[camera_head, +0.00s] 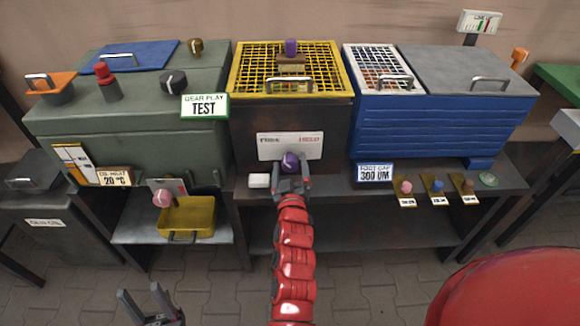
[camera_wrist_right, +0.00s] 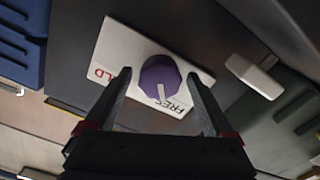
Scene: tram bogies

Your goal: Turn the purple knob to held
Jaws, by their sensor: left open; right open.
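The purple knob (camera_head: 289,160) sits on a white plate (camera_head: 275,140) on the front of the dark box with the yellow grid lid. It also shows in the right wrist view (camera_wrist_right: 158,76). The plate has black lettering that seems to read FREE and red lettering, HELD. The knob's white mark points down, close to the black word in the wrist view. My right gripper (camera_head: 291,186) is open, with its fingers on either side of the knob and visible gaps to it. My left gripper (camera_head: 152,303) is open and empty, low at the left, away from the knob.
A yellow tray (camera_head: 188,217) is on the shelf at left. Several small coloured knobs line the ledge at right.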

